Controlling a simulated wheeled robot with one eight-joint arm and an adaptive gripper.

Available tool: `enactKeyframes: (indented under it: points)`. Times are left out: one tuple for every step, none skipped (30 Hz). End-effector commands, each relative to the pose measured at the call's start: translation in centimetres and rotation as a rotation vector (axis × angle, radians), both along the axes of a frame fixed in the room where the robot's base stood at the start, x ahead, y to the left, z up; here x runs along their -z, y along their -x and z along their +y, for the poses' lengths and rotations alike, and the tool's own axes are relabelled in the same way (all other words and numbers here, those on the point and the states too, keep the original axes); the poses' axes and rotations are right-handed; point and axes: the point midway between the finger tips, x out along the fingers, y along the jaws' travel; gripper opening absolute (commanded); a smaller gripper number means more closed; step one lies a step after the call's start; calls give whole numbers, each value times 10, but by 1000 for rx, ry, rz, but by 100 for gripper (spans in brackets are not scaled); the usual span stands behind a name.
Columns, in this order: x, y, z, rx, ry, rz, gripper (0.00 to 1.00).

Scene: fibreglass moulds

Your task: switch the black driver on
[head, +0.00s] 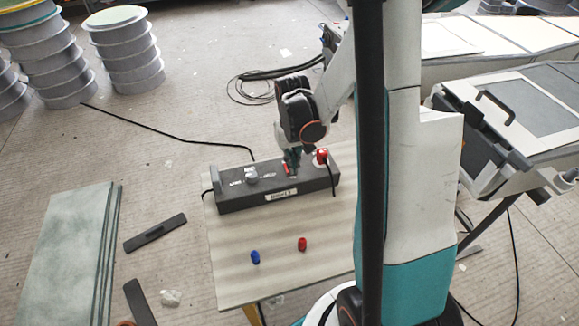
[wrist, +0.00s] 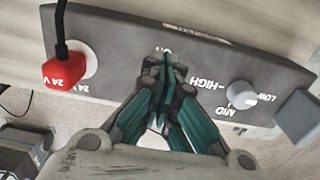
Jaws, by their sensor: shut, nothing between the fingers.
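The black driver (head: 240,200) is a long dark box on the small table, with a pale label on its front. It also shows across the wrist view (wrist: 120,30). Its top carries a grey dial (wrist: 241,94) marked LOW, MID and HIGH, which in the head view (head: 252,174) is left of my gripper. A red 24 V plug (wrist: 65,72) with a black cable sits near its other end. My gripper (wrist: 166,62) is shut and empty, its tips over the driver's top between dial and plug, at an ON marking. The fingers hide most of the switch area; contact is unclear.
A blue cap (head: 255,257) and a red cap (head: 302,244) stand on the table (head: 235,275) in front of the driver. Black cables cross the floor behind. Green-grey sheets (head: 65,255) lean at left, and stacked grey rolls (head: 125,50) stand at the back.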

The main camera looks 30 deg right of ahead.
Motion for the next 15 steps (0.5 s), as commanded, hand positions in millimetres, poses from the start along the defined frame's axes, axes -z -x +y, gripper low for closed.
enactKeyframes:
  points:
    - [1,0,0,0,0,0,0]
    - [1,0,0,0,0,0,0]
    - [2,0,0,0,0,0,0]
    - [2,0,0,0,0,0,0]
    - [3,0,0,0,0,0,0]
    - [3,0,0,0,0,0,0]
    - [4,0,0,0,0,0,0]
    - [4,0,0,0,0,0,0]
    - [5,0,0,0,0,0,0]
    - [5,0,0,0,0,0,0]
    - [5,0,0,0,0,0,0]
    - [6,0,0,0,0,0,0]
    - [6,0,0,0,0,0,0]
    - [7,0,0,0,0,0,0]
    - [7,0,0,0,0,0,0]
